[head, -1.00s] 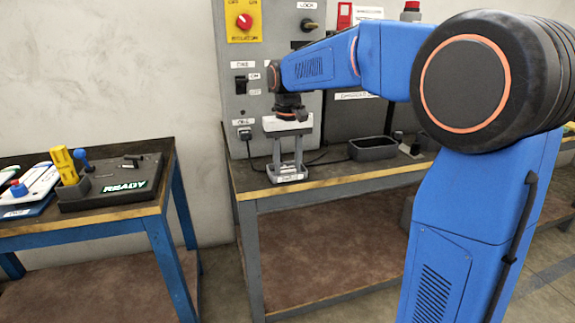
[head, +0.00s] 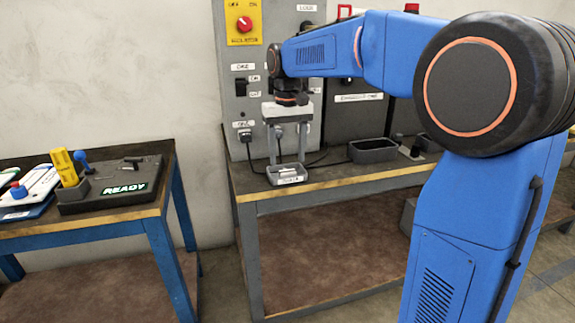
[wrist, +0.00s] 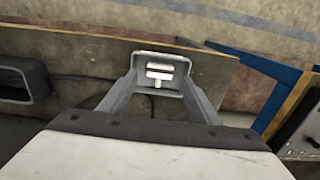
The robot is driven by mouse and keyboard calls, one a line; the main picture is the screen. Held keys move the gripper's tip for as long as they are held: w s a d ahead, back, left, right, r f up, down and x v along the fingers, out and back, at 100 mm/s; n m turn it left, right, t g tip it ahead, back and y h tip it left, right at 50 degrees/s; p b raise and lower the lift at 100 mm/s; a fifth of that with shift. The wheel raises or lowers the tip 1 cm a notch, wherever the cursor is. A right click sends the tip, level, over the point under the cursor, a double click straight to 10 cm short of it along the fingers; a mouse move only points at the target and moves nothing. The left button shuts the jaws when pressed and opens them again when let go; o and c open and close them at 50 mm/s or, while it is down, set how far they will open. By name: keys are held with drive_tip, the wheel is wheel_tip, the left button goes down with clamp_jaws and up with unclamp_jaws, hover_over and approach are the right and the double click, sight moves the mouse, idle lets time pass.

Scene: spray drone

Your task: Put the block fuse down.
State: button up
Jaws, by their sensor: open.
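The block fuse (wrist: 159,71) is a small pale bar lying in a small grey tray (wrist: 143,58) in the wrist view. In the head view the tray (head: 290,181) stands at the front left of the grey bench, with a label on its front; the fuse is a small pale patch (head: 287,170) inside it. My gripper (head: 288,160) points down over the tray, open and empty, its fingers on either side. In the wrist view the fingers of my gripper (wrist: 160,84) are spread wide, with the fuse between and beyond them, touching neither.
A dark open bin (head: 373,150) stands on the bench to the right. A grey panel (head: 240,75) with a red knob and switches rises behind, with a plug and cable near the gripper. A blue-framed table (head: 110,222) at left holds a READY fixture (head: 125,190).

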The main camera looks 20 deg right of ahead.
sight(288, 171)
wheel_tip(288, 171, up, 8)
drive_tip(key=shift+f, duration=0.15)
drive_tip(key=s+d+f+t, duration=0.1)
drive_tip(key=s+d+f, duration=0.15)
drive_tip(key=s, duration=0.65)
drive_tip(key=s+d+f+t, duration=0.15)
drive_tip(key=s+f, duration=0.25)
drive_tip(key=s, duration=0.5)
drive_tip(key=s+d+f+t, duration=0.2)
drive_tip(key=s+d+f, duration=0.1)
drive_tip(key=s+f, duration=1.1)
drive_tip(key=shift+s, duration=0.5)
